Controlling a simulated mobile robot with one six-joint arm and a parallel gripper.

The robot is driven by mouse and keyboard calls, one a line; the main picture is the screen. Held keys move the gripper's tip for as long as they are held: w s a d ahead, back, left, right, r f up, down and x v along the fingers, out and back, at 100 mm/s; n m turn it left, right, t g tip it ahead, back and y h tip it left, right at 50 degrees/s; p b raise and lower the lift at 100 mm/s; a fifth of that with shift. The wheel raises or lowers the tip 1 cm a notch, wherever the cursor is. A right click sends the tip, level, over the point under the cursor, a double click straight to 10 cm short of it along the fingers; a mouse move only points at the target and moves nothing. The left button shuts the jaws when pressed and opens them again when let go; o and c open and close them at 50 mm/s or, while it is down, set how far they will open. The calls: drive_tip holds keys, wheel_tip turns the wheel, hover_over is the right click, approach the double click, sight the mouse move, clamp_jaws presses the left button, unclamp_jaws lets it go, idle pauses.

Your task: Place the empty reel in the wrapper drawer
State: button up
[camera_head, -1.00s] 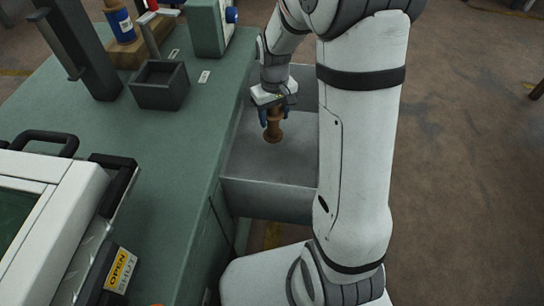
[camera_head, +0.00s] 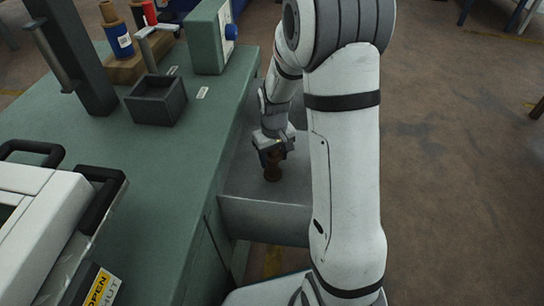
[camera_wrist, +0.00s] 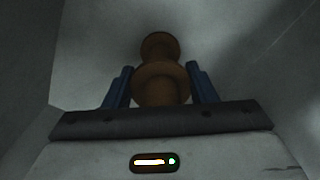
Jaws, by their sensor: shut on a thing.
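The empty reel (camera_head: 272,168) is a brown spool without any wound material showing. My gripper (camera_head: 272,156) is shut on it and holds it upright inside the open grey drawer (camera_head: 265,218). In the wrist view the reel (camera_wrist: 160,84) sits between the two blue fingers of my gripper (camera_wrist: 161,86), with the drawer's pale floor and walls (camera_wrist: 35,60) around it. Whether the reel's lower end touches the drawer floor I cannot tell.
The green workbench (camera_head: 185,185) lies left of the drawer. On it are a small dark open box (camera_head: 156,112), a green device with a blue knob (camera_head: 210,38), several spools (camera_head: 117,35) and a white machine with black handles (camera_head: 40,215). Bare floor lies to the right.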

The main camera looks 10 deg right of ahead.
drive_tip(key=o, duration=1)
drive_tip(key=shift+f, duration=0.1)
wheel_tip(320, 180, up, 11)
drive_tip(key=p, duration=0.4)
drive_tip(key=shift+r, duration=0.2)
drive_tip(key=shift+s+r+p, duration=0.1)
drive_tip(key=shift+r+p, duration=0.25)
drive_tip(key=shift+r, duration=0.2)
drive_tip(key=s+r+m, duration=0.1)
drive_tip(key=s+r, duration=0.1)
drive_tip(key=s, duration=0.4)
drive_tip(key=s+r+m, duration=0.1)
drive_tip(key=s+r, duration=0.2)
drive_tip(key=s, duration=0.3)
drive_tip(key=s+r+t, duration=0.1)
drive_tip(key=s+r, duration=0.1)
drive_tip(key=s, duration=0.4)
drive_tip(key=shift+s+a+r+m, duration=0.15)
drive_tip(key=shift+s+a+m, duration=0.05)
drive_tip(key=shift+s+m, duration=0.2)
